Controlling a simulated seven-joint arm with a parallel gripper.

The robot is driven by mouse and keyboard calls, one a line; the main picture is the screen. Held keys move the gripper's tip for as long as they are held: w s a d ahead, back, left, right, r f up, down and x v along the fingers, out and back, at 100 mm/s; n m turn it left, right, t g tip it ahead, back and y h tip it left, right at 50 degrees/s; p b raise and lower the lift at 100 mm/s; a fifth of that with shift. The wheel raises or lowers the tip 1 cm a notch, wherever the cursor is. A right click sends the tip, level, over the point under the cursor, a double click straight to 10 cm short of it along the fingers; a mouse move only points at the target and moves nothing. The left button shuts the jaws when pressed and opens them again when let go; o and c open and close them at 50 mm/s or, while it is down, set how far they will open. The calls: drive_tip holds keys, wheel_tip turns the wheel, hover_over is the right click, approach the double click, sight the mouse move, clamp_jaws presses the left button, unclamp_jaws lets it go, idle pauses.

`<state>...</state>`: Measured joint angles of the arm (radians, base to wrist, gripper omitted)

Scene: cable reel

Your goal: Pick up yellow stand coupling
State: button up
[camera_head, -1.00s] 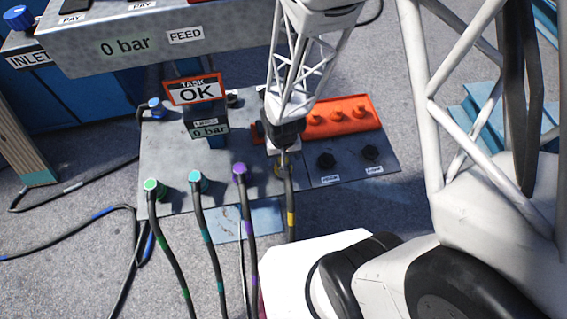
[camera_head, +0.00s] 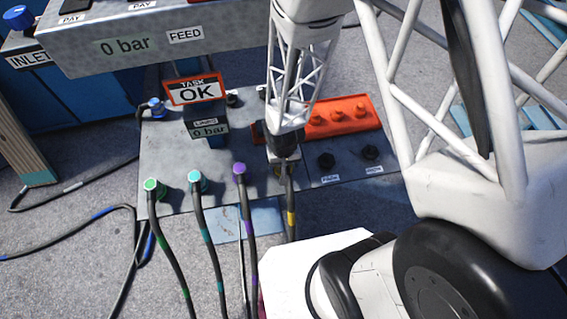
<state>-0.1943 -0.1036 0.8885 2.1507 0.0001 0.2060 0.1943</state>
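The yellow stand coupling is mostly hidden under my gripper; a small yellowish part (camera_head: 279,171) shows on the metal stand plate (camera_head: 220,150). Its black hose with a yellow band (camera_head: 291,218) runs down from there toward the front edge. My gripper (camera_head: 284,163) points down at the coupling, at the hose's top end. Its fingertips are too small and covered to tell whether they are open, shut or touching the coupling.
Green (camera_head: 151,184), teal (camera_head: 195,176) and purple (camera_head: 239,168) couplings with hoses stand to the left. An orange block (camera_head: 340,117) with pegs and two black knobs (camera_head: 326,160) are to the right. A sign reading OK (camera_head: 195,91) and a grey overhead box (camera_head: 180,40) stand behind.

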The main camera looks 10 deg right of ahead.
drive_tip(key=shift+f, duration=0.1)
idle(0.5)
drive_tip(key=c, duration=1.1)
drive_tip(key=shift+r, duration=0.2)
drive_tip(key=shift+r, duration=1.5)
drive_tip(key=s+d+r, duration=0.1)
drive_tip(key=s+d, duration=0.2)
drive_tip(key=s, duration=1.2)
drive_tip(key=shift+s+r, duration=0.3)
drive_tip(key=shift+s, duration=0.05)
drive_tip(key=shift+w, duration=0.15)
